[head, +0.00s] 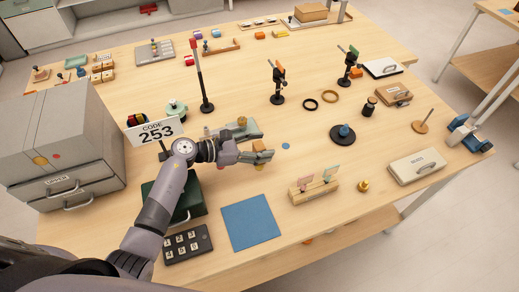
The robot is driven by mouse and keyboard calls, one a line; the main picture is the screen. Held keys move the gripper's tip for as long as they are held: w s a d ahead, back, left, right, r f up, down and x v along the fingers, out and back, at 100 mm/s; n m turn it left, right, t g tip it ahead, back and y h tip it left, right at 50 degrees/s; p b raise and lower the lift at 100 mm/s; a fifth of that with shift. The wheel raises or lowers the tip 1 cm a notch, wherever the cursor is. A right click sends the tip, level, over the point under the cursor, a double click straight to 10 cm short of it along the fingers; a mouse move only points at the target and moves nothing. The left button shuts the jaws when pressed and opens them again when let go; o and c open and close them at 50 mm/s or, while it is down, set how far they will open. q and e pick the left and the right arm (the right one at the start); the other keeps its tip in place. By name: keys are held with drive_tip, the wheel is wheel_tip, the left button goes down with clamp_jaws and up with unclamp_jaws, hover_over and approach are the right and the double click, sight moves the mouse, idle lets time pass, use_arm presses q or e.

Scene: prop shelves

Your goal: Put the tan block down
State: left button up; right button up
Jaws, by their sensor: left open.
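My left gripper (262,142) reaches in over the front left of the table, with its two grey fingers spread apart. Tan surfaces show at the far finger and at the near finger. The piece at the near fingertip looks like the tan block (259,146), partly covered by that finger. I cannot tell whether the finger touches it or whether it rests on the table. A small blue dot (285,146) lies on the table just right of the fingertips. My right gripper is not in view.
A "CODE 253" sign (156,131) and a dark green case (188,200) are beside my left arm. A blue mat (250,222) lies at the front edge, near a wooden card holder (313,190). A tall dark post (202,80) stands behind. Bare tabletop surrounds the blue dot.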

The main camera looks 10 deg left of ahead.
use_arm(q)
drive_tip(key=shift+a, duration=0.1)
drive_tip(key=shift+c, duration=0.8)
clamp_jaws()
drive_tip(key=shift+r, duration=0.15)
